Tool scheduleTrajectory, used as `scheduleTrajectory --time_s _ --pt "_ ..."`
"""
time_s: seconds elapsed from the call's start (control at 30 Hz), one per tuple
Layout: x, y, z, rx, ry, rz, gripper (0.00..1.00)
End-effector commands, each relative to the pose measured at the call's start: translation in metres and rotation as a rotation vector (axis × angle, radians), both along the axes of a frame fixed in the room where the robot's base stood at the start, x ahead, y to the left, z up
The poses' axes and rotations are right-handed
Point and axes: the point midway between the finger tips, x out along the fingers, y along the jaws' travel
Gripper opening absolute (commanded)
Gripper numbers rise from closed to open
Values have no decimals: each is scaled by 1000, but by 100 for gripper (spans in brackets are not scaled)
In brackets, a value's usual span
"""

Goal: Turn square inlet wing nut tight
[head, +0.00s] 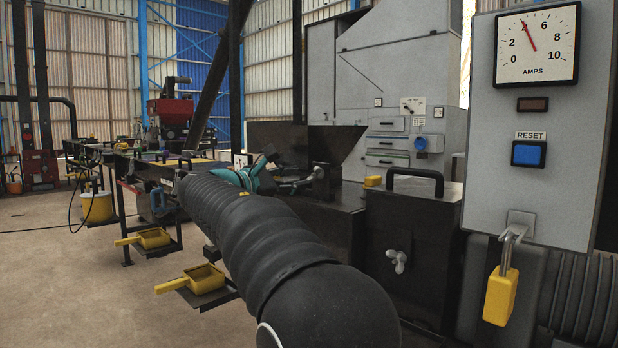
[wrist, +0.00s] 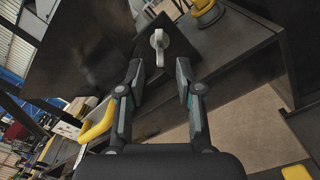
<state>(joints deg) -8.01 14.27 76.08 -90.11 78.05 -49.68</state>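In the wrist view a pale metal wing nut (wrist: 158,40) stands on a dark square plate (wrist: 182,52). My gripper (wrist: 160,67) is open, with one finger on each side of the line to the wing nut. The nut shows just beyond the fingertips, and no contact is visible. Another wing nut (head: 397,261) sits on the front of a dark box with a handle.
The grey control cabinet (head: 543,150) with a yellow padlock (head: 500,295) stands at the right. A yellow scoop (head: 204,279) is at lower left.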

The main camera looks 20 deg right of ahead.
Motion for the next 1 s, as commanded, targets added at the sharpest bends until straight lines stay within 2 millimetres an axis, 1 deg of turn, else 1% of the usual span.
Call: scheduleTrajectory --time_s 0.03,0.1,0.3,0.47,0.73,0.77,0.8,0.87,0.9,1.0 --pt "3 -10 0 0 0 -4 35" --pt "7 -21 0 0 0 -4 35" --pt "15 -43 0 1 -1 -1 35" --pt "18 -50 0 1 0 -1 35" --pt "18 -50 0 1 0 1 35" --pt "18 -50 0 1 0 1 30" --pt "18 -50 0 1 0 1 20" --pt "18 -50 0 1 0 1 5" --pt "18 -50 0 1 0 1 0" --pt "18 -50 0 1 0 0 0"
